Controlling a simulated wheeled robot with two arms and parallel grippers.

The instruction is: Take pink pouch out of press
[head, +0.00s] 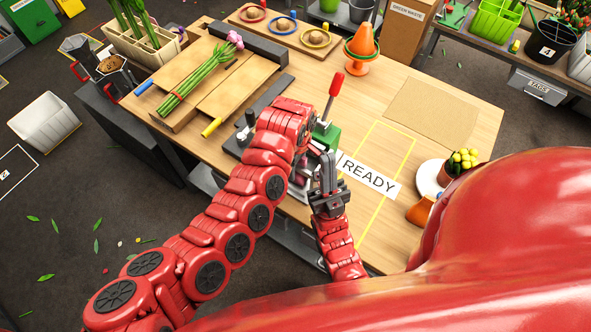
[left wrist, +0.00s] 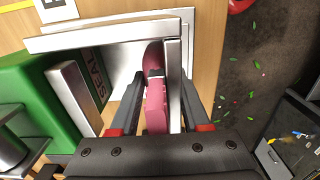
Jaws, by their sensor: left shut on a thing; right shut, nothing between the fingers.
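The press, with a green body (head: 326,136) and a red-knobbed lever (head: 334,88), stands on the workbench. In the left wrist view its green block (left wrist: 35,95) and silver plates (left wrist: 115,55) show, with a SEAL label. The pink pouch (left wrist: 156,103) stands on edge against a silver plate. My left gripper (left wrist: 160,88) is shut on the pouch, one finger on each side. In the head view my left arm hides most of the press and pouch. My right gripper (head: 325,165) is shut and empty, just right of the press, pointing up.
A READY label (head: 368,175) and yellow-outlined area lie right of the press. Wooden boards (head: 238,95) with a tulip bunch (head: 200,77) lie behind left. An orange cone (head: 363,42) stands at the back. A white plate (head: 430,178) with a yellow-flowered pot is at right.

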